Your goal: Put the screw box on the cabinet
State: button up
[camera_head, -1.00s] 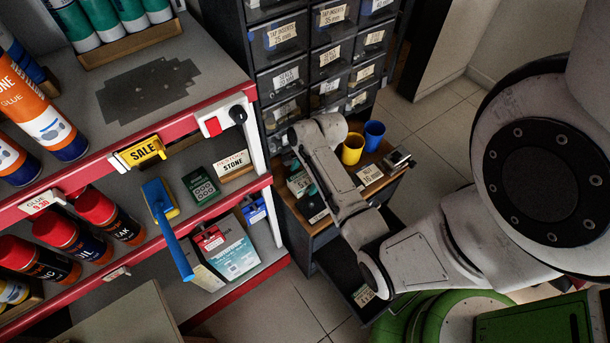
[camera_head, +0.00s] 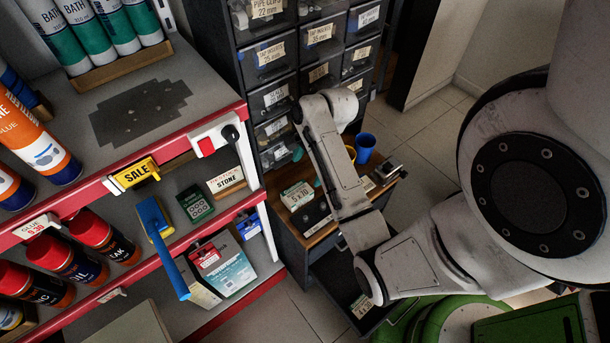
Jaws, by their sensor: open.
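The low dark cabinet (camera_head: 293,228) with a wooden top stands right of the shelf. Its drawer (camera_head: 335,282) is pulled open. A small box with a white label (camera_head: 361,306) lies in the drawer, partly behind my arm; it may be the screw box, but the label is too small to read surely. Another labelled box (camera_head: 298,194) stands on the cabinet's left side, with a dark box (camera_head: 315,215) in front of it. My arm crosses over the cabinet and hides part of its top. My gripper does not show; the arm's far end hides that spot.
A blue cup (camera_head: 365,147) and a partly hidden yellow cup stand at the cabinet's back. A tall drawer unit (camera_head: 270,100) rises behind. The red-edged shelf (camera_head: 215,140) at left holds tubes, cans and a blue-handled tool (camera_head: 170,258).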

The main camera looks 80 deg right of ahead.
jog(key=s+a+n+g, duration=0.1)
jog(key=a+n, duration=1)
jog(key=n, duration=0.1)
jog(key=s+a+n+h, duration=0.1)
jog(key=s+a+n, duration=0.1)
jog(key=a+n, duration=0.9)
jog(key=shift+s+a+r+n+g+h, duration=0.15)
jog(key=shift+s+n+g+h, duration=0.2)
jog(key=shift+n, duration=0.55)
